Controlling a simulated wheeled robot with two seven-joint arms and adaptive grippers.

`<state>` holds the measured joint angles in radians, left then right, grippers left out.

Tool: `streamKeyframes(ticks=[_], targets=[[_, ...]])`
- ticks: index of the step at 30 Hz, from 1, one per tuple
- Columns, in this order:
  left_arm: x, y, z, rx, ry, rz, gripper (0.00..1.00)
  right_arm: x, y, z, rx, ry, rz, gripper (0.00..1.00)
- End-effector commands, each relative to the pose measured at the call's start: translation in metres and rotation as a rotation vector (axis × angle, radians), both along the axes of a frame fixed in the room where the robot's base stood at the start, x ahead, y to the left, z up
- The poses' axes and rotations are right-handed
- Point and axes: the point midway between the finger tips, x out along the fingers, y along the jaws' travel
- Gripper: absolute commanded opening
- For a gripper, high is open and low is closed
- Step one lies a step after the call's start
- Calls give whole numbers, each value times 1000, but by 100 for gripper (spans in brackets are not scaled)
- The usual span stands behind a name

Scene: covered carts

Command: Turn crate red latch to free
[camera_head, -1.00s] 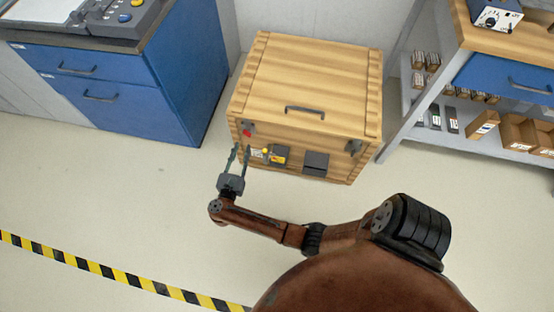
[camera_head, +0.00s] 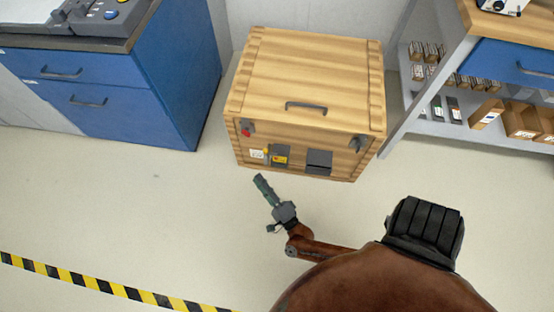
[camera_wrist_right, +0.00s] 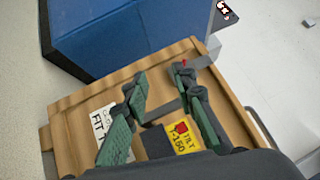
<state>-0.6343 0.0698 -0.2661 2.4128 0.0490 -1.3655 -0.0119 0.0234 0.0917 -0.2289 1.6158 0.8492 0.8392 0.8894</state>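The wooden crate (camera_head: 300,80) stands on the floor with its lid shut. On its front, near the upper left corner, is a dark grey latch with a red part (camera_head: 246,130); a red spot by grey metal (camera_wrist_right: 184,64) shows near the crate's edge in the right wrist view. A second dark latch (camera_head: 358,143) is at the front's right side. My right gripper (camera_head: 260,182) is in front of the crate, below and apart from the red latch. In the wrist view its green-padded fingers (camera_wrist_right: 166,92) are spread with nothing between them. My left gripper is not in view.
The crate front carries a white label (camera_head: 257,154), a yellow tag (camera_head: 280,159) and a dark plate (camera_head: 318,162). A blue cabinet (camera_head: 150,90) stands left, a shelf unit (camera_head: 425,110) right. Floor in front is clear up to striped tape (camera_head: 100,284).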

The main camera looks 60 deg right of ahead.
Motion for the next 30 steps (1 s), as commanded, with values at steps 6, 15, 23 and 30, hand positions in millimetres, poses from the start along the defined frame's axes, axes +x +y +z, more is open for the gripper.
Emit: streamKeyframes(ticks=[6, 15, 23, 30], targets=[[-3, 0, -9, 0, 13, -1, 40, -30, 19, -25, -214, 142, 95, 25], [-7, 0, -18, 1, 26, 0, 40, -73, 44, -56, -485, 304, 221, 25], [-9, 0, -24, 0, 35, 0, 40, -108, 60, -78, -681, 412, 321, 25], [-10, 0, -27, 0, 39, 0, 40, -127, 69, -89, -783, 461, 375, 25]])
